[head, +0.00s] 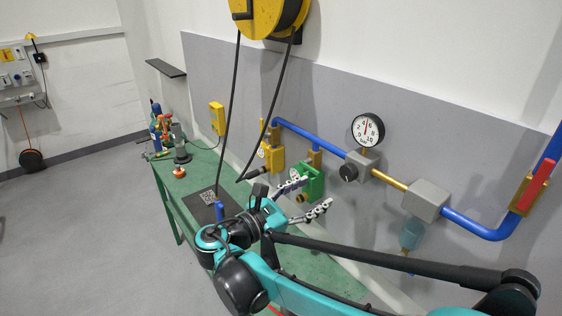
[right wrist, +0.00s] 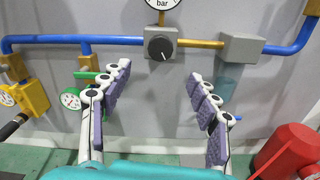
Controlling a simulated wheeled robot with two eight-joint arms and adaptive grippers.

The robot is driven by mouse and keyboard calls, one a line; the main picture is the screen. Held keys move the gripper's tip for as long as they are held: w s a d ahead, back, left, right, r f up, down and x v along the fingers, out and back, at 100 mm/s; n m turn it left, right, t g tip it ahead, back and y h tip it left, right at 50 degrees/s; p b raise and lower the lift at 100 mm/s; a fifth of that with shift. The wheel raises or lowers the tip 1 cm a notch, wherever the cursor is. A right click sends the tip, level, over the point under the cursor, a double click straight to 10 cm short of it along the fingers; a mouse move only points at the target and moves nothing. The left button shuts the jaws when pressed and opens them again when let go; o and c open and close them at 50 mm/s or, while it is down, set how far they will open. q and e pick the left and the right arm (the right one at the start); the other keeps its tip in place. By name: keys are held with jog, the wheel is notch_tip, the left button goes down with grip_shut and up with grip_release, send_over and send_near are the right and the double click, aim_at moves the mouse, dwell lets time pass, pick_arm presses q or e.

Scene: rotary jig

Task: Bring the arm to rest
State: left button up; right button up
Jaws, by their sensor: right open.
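My right gripper (head: 316,193) is open and empty. It reaches over the green bench towards the grey wall panel, in front of the green valve block (head: 314,178). In the right wrist view its two purple-padded fingers (right wrist: 160,80) stand wide apart with nothing between them. The grey regulator block (right wrist: 160,44) with its black knob shows beyond and between the fingertips, apart from them. My right arm stretches in from the lower right of the head view. My left gripper is not in view.
Blue pipe (head: 325,142) runs along the panel, with a round gauge (head: 368,130), a grey box (head: 425,200) and a red lever (head: 535,187). A yellow reel (head: 262,18) hangs black hose near the arm. Bottles and tools crowd the bench's far end; the floor at left is clear.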

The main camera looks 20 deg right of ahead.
jog(key=s+d+f+m+g+y+b, duration=0.1)
jog(key=s+d+f+m+y+b, duration=0.25)
jog(key=f, duration=0.55)
jog(key=s+d+f+m+y+b, duration=0.2)
jog(key=s+f+m+y+b, duration=0.15)
jog(key=f, duration=0.65)
jog(key=s+a+f+m+y+b, duration=0.3)
jog(key=f+m, duration=0.3)
jog(key=f, duration=0.2)
jog(key=s+a+f+m+t+y+b, duration=0.1)
jog(key=s+a+f+m+y+b, duration=0.3)
jog(key=a+f+m+y+b, duration=0.1)
notch_tip(320, 180, down, 3)
jog(key=a+m+y, duration=0.1)
jog(key=m, duration=0.1)
jog(key=shift+a+f+m+y, duration=0.15)
jog(key=shift+a+m+y, duration=0.05)
jog(key=shift+m+y, duration=0.1)
